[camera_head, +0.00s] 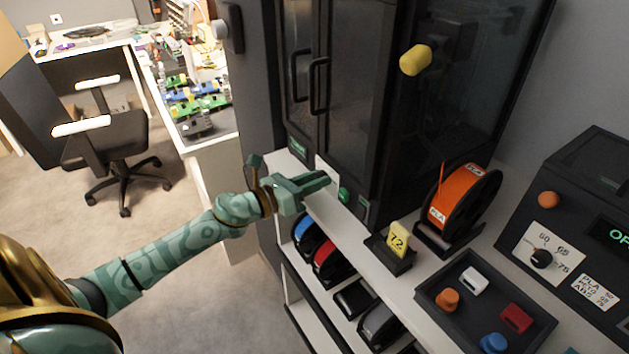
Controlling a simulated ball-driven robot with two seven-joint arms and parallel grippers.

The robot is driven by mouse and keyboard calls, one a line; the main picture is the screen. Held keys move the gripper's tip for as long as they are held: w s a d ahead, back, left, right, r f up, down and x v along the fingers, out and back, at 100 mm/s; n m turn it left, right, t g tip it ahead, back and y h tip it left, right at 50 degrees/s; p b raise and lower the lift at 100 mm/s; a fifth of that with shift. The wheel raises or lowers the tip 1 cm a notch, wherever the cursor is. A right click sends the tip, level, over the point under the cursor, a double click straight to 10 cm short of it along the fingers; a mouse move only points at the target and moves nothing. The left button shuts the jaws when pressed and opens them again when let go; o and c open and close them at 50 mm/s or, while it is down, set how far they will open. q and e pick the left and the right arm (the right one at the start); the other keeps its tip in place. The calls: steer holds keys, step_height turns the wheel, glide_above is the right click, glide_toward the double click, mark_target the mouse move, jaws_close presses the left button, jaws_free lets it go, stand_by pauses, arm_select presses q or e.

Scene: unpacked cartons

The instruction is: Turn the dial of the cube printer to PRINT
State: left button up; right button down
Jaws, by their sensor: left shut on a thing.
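The cube printer (375,125) is the tall dark cabinet with glass doors at the centre. A white dial plate (322,165) sits low on its front, left of a green button (343,195). My left gripper (322,181) reaches in from the left, with its fingertips at this plate. It is shut on the dial, which the fingers hide, so I cannot read its setting. My right gripper is not in view.
A white shelf with filament spools (328,262) stands below the printer. An orange spool (465,197), a yellow "72" card (398,237) and a dark tray (450,320) of small coloured parts are to the right. A black box (570,240) with another dial (541,259) stands far right.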

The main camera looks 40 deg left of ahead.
arm_select(q)
steer(key=shift+f, duration=0.15)
steer(key=o, duration=1)
steer(key=v, duration=1.6)
steer(key=shift+s+a, duration=0.1)
steer(key=shift+s, duration=0.05)
